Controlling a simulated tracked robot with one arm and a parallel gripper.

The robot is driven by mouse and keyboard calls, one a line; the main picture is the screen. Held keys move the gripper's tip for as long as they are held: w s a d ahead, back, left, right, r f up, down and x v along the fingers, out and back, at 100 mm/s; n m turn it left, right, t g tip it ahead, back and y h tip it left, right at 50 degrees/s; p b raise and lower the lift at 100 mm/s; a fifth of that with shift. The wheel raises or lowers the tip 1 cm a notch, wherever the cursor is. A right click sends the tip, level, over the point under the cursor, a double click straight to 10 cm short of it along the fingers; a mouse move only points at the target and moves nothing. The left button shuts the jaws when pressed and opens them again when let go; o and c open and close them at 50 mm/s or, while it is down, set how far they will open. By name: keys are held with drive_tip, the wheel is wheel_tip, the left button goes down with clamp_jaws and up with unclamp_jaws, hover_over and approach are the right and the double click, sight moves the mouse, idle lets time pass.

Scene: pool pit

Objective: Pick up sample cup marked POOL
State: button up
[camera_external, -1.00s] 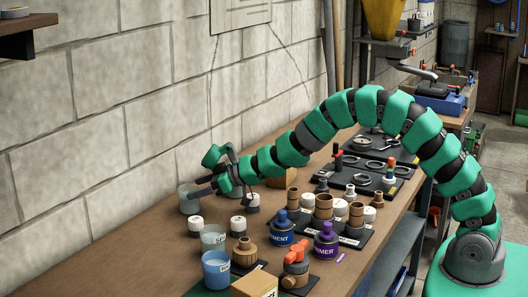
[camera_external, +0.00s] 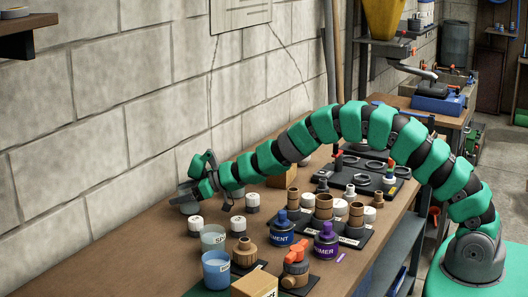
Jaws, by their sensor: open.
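My gripper (camera_external: 183,196) is open at the far left end of my arm, low over the bench near the wall. A pale cup (camera_external: 189,209) is at the gripper, mostly hidden by it; I cannot tell whether the fingers are around it or in front of it. No label shows on this cup. A clear cup (camera_external: 213,238) with a dark label that seems to start with SP stands nearer the camera. A blue cup (camera_external: 216,268) stands in front of that; its label is too small to read surely.
Several small white-topped pieces (camera_external: 238,223) stand just right of the gripper. Bottles, a purple one (camera_external: 326,241) and a blue one (camera_external: 282,230), and brown fittings crowd the middle. A cardboard box (camera_external: 255,285) is at the front. Bare bench lies left of the cups.

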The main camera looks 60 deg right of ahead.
drive_tip(key=c, duration=1.2)
drive_tip(key=shift+o, duration=0.2)
